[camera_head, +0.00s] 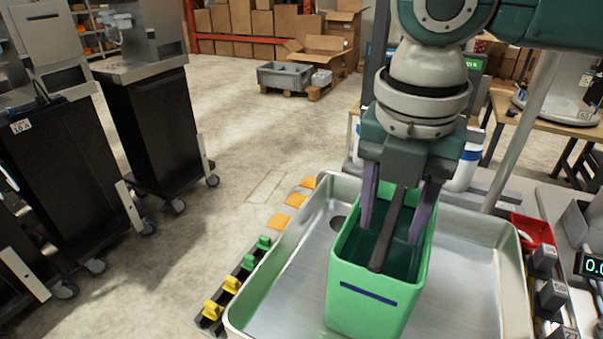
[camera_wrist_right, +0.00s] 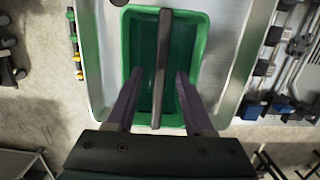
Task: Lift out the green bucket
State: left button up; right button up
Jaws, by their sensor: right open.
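The green bucket (camera_head: 368,297) stands upright in a shallow metal basin (camera_head: 466,310). A dark bar-shaped handle (camera_head: 386,240) spans its open top. My right gripper (camera_head: 392,230) points down over the bucket, open, with one purple finger on each side of the handle. In the right wrist view the bucket (camera_wrist_right: 201,48) shows from above, with the handle (camera_wrist_right: 162,60) between the two parted fingers (camera_wrist_right: 160,76). I cannot tell whether either finger touches the handle. My left gripper is not in view.
Yellow and green clips (camera_head: 232,284) and orange pieces (camera_head: 294,200) line the basin's left side. A red bin (camera_head: 533,231), dark weights (camera_head: 552,294) and a digital display (camera_head: 592,265) are at the right. Black cabinets (camera_head: 150,130) stand left, with clear floor between.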

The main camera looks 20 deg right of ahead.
notch_tip(320, 180, down, 2)
jog(key=shift+w+d+f, duration=0.1)
jog(key=shift+c, duration=0.2)
grip_shut()
dwell(1.1)
jog(key=shift+r, duration=0.2)
